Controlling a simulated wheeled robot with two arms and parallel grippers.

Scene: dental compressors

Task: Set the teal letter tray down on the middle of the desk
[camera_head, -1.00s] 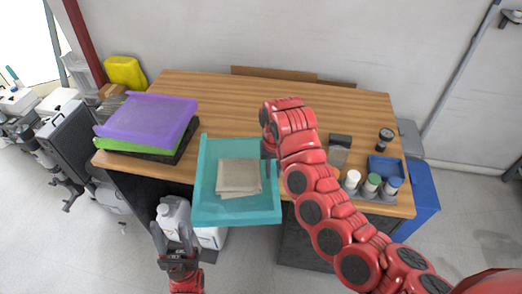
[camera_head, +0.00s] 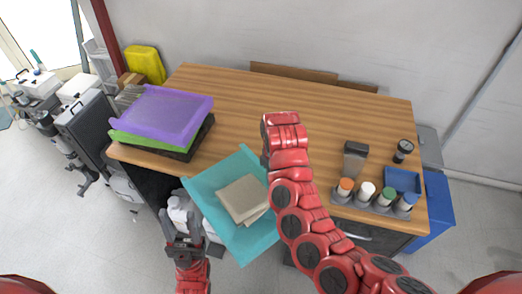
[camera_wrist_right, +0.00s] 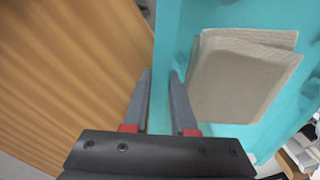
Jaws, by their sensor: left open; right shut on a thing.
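The teal letter tray (camera_head: 207,196) hangs at the desk's front edge in the head view, turned at an angle, with beige papers or booklets (camera_head: 243,199) in it. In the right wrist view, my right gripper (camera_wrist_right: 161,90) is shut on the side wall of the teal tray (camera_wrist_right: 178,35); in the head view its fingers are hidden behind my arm. My left gripper (camera_head: 181,222) is open and empty, in front of the desk, just left of the tray. The wooden desk (camera_head: 240,105) has a bare middle behind the tray.
Stacked purple (camera_head: 160,115), green and black trays stand on the desk's left. At the right are a holder with several capped bottles (camera_head: 367,190), a blue tray (camera_head: 402,180), a dark-topped block (camera_head: 354,158) and a black cylindrical item (camera_head: 404,149).

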